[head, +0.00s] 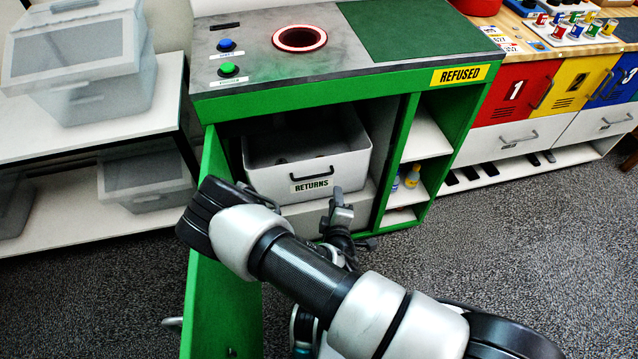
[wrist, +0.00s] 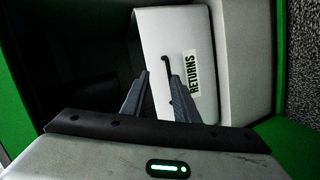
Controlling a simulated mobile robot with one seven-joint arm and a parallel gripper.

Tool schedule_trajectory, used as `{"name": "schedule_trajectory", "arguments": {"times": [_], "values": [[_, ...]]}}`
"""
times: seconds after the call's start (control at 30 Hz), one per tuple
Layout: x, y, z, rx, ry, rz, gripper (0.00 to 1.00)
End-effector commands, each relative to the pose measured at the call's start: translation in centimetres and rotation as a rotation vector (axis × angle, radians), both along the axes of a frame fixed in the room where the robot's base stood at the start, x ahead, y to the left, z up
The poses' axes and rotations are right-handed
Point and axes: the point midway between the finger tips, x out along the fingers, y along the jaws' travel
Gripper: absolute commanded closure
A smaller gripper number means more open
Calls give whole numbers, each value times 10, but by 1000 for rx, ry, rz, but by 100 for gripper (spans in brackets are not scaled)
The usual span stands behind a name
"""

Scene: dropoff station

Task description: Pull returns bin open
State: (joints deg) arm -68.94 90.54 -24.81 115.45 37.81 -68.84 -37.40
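The returns bin (head: 350,164) is a white open-topped box in the green cabinet, behind its open door. It has a black handle (head: 311,173) and a RETURNS label on its front. In the wrist view the bin front (wrist: 205,28) is turned sideways, with the handle (wrist: 168,66) beside the label. My gripper (head: 340,197) is just in front of the bin, low and right of the handle in the head view. In the wrist view my gripper (wrist: 166,65) has its fingers apart, and the handle shows between the fingertips. I see no grip on it.
The green door (head: 215,270) stands open at the left, close to my arm. Open shelves (head: 428,135) with small bottles are right of the bin. Grey crates (head: 80,60) stand on a white rack at far left. The carpet in front of the cabinet is clear at the right.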

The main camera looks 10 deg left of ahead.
Motion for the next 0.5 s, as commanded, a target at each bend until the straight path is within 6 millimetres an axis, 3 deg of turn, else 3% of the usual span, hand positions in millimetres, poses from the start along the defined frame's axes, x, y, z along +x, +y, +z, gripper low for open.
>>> {"name": "schedule_trajectory", "arguments": {"times": [0.03,0.1,0.3,0.5], "values": [[-10,-1,-21,-60,-50,80,73],[-19,0,-30,-114,-118,172,73],[-33,2,-39,-182,-215,304,73],[-21,10,-45,-188,-226,320,73]]}}
